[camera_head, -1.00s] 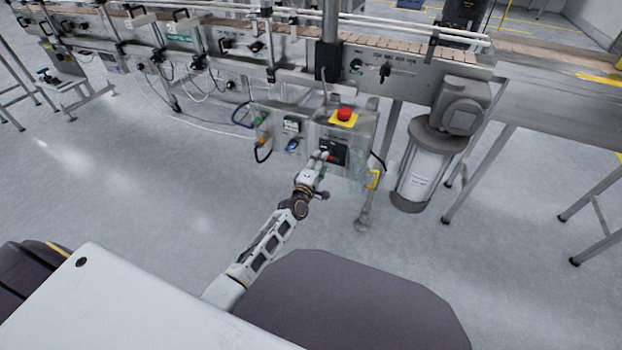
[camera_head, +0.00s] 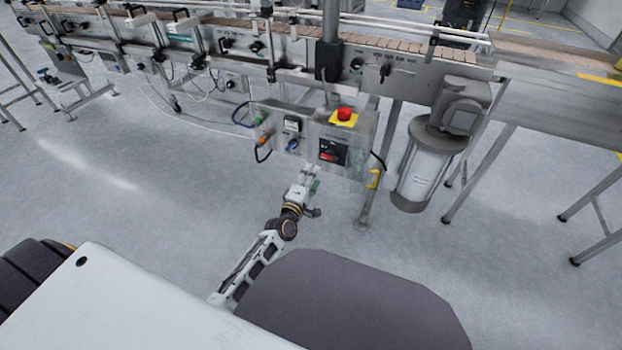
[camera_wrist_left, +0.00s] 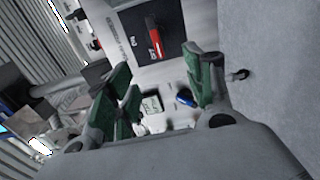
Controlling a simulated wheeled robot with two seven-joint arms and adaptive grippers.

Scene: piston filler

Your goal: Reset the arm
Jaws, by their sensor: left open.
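My left gripper (camera_head: 308,180) is in front of and below the control box (camera_head: 365,130), apart from it. In the left wrist view its green-padded fingers (camera_wrist_left: 160,78) are spread, with nothing between them. The red rotary switch (camera_head: 331,154) sits on a black plate on the box's front. It also shows in the left wrist view as a red handle (camera_wrist_left: 153,38), beyond the fingertips. My right gripper is not in view.
A red emergency button (camera_head: 344,114) on a yellow base tops the box. A small display (camera_head: 292,125) and a blue knob (camera_head: 293,145) are to its left. A motor with a white cylinder (camera_head: 425,175) stands at right. The conveyor runs behind.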

